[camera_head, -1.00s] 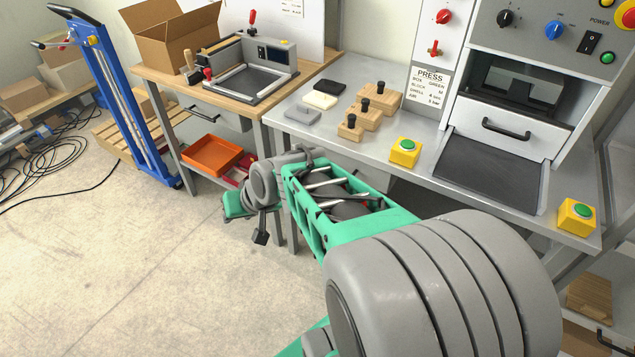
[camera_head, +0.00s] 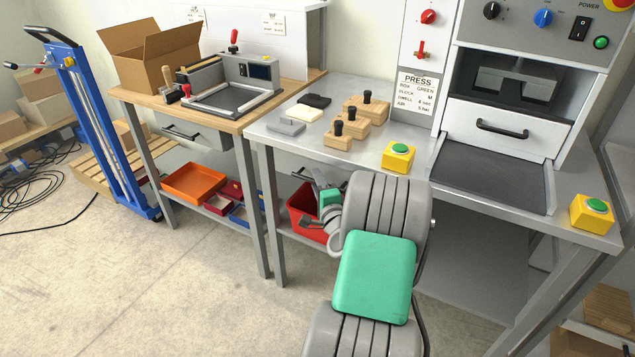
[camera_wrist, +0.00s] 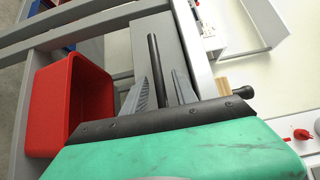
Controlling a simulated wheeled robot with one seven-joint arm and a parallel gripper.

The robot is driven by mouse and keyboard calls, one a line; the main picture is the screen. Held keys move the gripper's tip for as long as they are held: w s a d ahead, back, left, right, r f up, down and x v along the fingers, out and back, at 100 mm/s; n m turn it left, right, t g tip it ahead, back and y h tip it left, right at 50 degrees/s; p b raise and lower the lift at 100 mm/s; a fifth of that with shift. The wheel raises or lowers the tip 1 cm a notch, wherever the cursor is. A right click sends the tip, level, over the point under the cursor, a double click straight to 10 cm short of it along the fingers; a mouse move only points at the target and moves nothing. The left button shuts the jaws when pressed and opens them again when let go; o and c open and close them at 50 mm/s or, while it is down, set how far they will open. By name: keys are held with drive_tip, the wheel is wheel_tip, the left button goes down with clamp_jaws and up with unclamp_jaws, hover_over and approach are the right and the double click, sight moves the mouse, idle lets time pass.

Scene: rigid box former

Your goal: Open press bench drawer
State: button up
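The press bench (camera_head: 370,165) is the grey table under the press. In the wrist view a grey drawer front (camera_wrist: 177,45) with a long black bar handle (camera_wrist: 154,62) lies ahead of my gripper (camera_wrist: 160,92). The two grey fingers are apart, one on each side of the lower part of the bar. I cannot tell whether they touch it or how deep they reach. In the head view my gripper (camera_head: 318,180) is small, at the bench's front edge above a red bin, and partly hidden by my arm. The drawer front is not clear there.
The red bin (camera_head: 300,210) stands under the bench and shows beside the drawer in the wrist view (camera_wrist: 70,105). Wooden blocks (camera_head: 350,125) and a yellow button box (camera_head: 398,157) stand on top. The press has its own handled white front (camera_head: 505,142).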

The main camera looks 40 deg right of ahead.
clamp_jaws()
idle(0.4)
idle(1.1)
